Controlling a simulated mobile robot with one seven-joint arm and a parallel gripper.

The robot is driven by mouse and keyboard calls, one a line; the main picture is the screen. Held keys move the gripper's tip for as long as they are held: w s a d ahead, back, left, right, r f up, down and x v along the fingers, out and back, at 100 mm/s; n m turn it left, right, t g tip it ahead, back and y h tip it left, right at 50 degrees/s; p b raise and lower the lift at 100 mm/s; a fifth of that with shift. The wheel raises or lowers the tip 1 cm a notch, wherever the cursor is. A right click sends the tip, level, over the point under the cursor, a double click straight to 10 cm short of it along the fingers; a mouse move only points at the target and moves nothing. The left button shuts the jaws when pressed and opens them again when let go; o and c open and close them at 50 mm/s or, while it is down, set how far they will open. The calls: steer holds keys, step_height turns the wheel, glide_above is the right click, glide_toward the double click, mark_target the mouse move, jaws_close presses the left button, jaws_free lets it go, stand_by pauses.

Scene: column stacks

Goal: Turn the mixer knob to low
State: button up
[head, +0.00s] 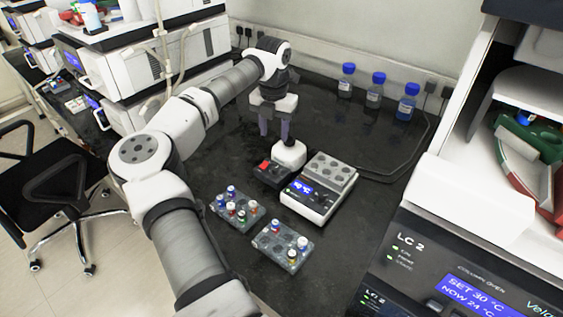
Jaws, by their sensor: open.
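A small mixer with a dark base (272,174) and a white rounded top (290,152) stands on the black bench, left of and behind a heating block. A red control (264,165) shows on its front left; I take it for the knob, but its setting is too small to read. My gripper (275,138) points down just behind and above the mixer, with its two fingers apart and nothing between them. The fingers look clear of the red control. The white top may be partly in front of the right fingertip; I cannot tell whether they touch.
The heating block (311,199) with a lit display sits right of the mixer. Two racks of capped vials, (237,222) and (280,258), stand in front. Blue-capped bottles (374,94) line the back wall. A tall instrument (450,250) bounds the right.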

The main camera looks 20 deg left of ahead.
mark_target(276, 168)
step_height(276, 168, down, 13)
steer(key=p, duration=0.3)
steer(key=shift+d+f, duration=0.15)
steer(key=shift+f, duration=0.05)
jaws_close()
